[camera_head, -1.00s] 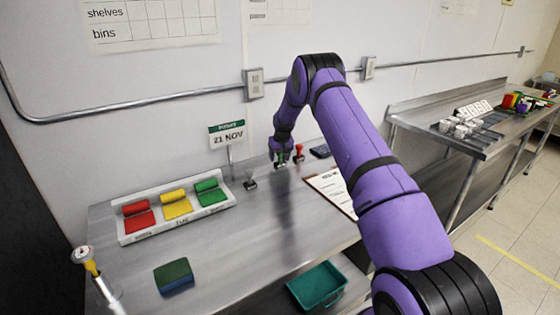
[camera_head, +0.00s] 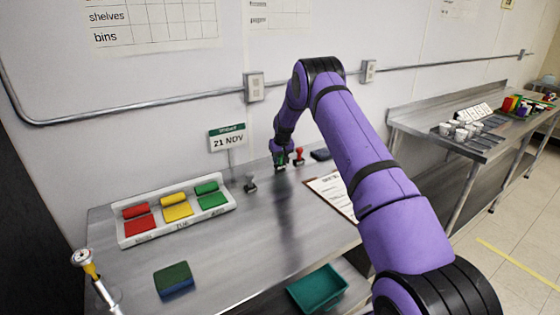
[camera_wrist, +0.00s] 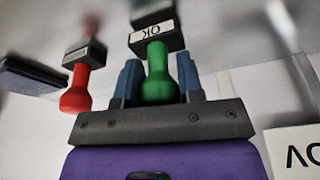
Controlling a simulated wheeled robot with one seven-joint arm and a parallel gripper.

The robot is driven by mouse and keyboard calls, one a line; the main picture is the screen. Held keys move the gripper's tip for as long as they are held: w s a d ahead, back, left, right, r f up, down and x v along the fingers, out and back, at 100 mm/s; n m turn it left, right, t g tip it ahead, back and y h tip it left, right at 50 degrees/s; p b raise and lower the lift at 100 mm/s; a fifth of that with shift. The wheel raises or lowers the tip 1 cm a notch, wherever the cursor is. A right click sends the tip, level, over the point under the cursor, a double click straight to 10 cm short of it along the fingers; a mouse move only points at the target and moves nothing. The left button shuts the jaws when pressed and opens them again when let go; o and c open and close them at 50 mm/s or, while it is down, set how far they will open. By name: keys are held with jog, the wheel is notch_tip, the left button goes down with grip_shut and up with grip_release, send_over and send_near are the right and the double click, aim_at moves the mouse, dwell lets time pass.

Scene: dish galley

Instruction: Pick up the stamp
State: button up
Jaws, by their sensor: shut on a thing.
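The stamp with a green handle (camera_wrist: 156,75) and a dark block labelled OK (camera_wrist: 156,37) is between my gripper's two blue fingers in the wrist view. My gripper (camera_head: 280,158) is shut on the green handle, near the back of the steel table. The stamp's block shows just below the fingers in the head view (camera_head: 280,167). I cannot tell if its base touches the table. A red stamp (camera_head: 299,156) stands close by on the right; it shows at the left in the wrist view (camera_wrist: 75,93). A dark-handled stamp (camera_head: 250,184) stands to the left.
A dark pad (camera_head: 320,154) and a clipboard (camera_head: 328,197) lie to the right. A white tray (camera_head: 180,229) with red, yellow and green pads is at left. A date sign (camera_head: 228,139) stands behind. A green-blue sponge (camera_head: 174,279) lies in front. The table's middle is clear.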

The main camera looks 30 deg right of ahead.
jog(key=shift+r, duration=0.5)
notch_tip(320, 180, up, 2)
jog(key=s+a, duration=0.2)
jog(key=s, duration=0.2)
jog(key=s+a+r, duration=0.1)
jog(key=s+a, duration=0.2)
jog(key=s, duration=0.2)
jog(key=s+a, duration=0.2)
jog(key=s, duration=0.3)
jog(key=shift+s+a+r, duration=0.1)
jog(key=shift+a+r, duration=0.1)
jog(key=shift+a, duration=0.05)
jog(key=o, duration=0.4)
jog(key=shift+c, duration=1.5)
jog(key=shift+o, duration=0.4)
